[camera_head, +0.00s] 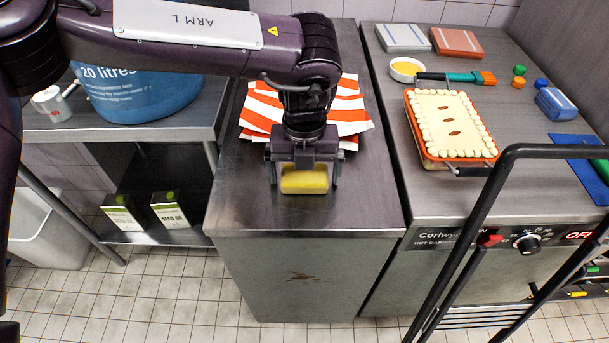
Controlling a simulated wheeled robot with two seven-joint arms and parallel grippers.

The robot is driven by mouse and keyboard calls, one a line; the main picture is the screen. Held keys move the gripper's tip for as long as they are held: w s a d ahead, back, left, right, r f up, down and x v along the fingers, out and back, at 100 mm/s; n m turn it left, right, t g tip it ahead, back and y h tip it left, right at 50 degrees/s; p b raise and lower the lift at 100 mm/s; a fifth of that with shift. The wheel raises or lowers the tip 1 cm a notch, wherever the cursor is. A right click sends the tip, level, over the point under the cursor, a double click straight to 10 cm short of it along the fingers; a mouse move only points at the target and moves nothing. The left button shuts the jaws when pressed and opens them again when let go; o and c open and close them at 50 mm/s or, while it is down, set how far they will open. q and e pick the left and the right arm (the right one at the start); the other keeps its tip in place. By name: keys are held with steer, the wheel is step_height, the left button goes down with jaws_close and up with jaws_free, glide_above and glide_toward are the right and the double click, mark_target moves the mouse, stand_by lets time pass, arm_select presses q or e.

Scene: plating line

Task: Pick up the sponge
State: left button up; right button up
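A yellow sponge (304,180) lies near the front of the middle steel counter (300,216). My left gripper (304,178) points down over it, with one finger to the left of the sponge and one to the right. Small gaps show between the fingers and the sponge's sides, so the gripper looks open. The gripper body hides the sponge's back part. My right gripper is not in view.
Red-and-white striped cloths (349,107) lie behind the gripper. A black tubular frame (480,215) stands at front right. A blue tub (140,95) stands left.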

arm_select(q)
steer(key=c, duration=0.7)
steer(key=shift+c, duration=0.3)
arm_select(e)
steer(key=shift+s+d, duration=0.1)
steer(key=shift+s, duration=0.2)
arm_select(q)
steer(key=shift+r, duration=0.15)
step_height(320, 180, up, 12)
step_height(320, 180, up, 8)
steer(key=p, duration=0.1)
glide_above(305, 172)
steer(key=shift+s, duration=0.1)
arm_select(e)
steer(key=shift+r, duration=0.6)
